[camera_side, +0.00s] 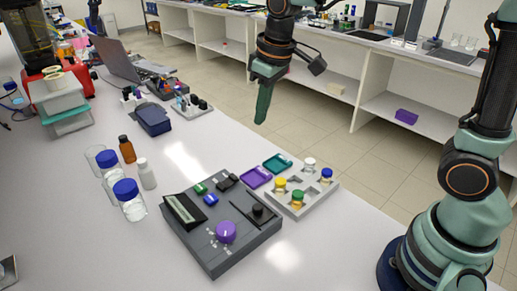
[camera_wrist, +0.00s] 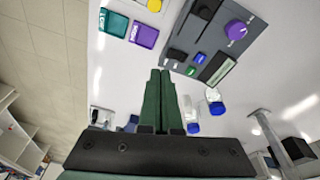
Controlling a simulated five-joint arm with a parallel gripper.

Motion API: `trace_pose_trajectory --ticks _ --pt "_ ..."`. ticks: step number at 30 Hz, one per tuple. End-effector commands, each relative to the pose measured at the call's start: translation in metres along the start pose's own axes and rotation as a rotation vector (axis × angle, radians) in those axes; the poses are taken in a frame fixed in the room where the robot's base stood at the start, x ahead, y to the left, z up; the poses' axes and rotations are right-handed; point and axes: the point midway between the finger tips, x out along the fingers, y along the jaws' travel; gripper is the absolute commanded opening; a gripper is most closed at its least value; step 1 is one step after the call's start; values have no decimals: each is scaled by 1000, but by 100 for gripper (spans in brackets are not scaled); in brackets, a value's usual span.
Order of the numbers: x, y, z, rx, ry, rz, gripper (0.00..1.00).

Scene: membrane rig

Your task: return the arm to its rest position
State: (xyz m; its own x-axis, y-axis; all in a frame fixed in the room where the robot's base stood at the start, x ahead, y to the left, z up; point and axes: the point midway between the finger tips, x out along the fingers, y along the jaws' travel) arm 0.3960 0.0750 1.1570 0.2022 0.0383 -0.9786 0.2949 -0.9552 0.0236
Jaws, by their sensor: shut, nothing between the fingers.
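My gripper (camera_side: 263,104) is at the upper middle of the side view, hanging fingers down, well above and behind the rig. Its two green fingers are together and hold nothing. In the wrist view the fingers (camera_wrist: 161,82) lie side by side, closed, over the white table. The grey rig box (camera_side: 222,222) with a purple knob (camera_side: 226,232) sits on the table apart from the gripper. It shows at the top right in the wrist view (camera_wrist: 215,55).
A white vial rack (camera_side: 303,200) with coloured caps stands right of the rig, near a teal tray (camera_side: 278,163) and a purple tray (camera_side: 256,177). Blue-capped bottles (camera_side: 128,198) and a brown bottle (camera_side: 127,149) stand at left. Air around the gripper is clear.

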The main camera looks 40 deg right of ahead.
Motion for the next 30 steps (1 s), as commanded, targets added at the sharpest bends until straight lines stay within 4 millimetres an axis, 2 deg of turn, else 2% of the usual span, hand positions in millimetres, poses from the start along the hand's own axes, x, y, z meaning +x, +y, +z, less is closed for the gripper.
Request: trace_pose_trajectory --ticks 1,6,10,15,21,30 --pt "-12 6 10 27 30 8 0" --pt "-35 21 46 115 111 30 0" --pt "-46 30 74 180 174 48 0" --pt "-50 36 104 249 240 68 0" --pt "-49 40 119 288 278 80 0" --pt "-48 40 121 292 280 81 0"
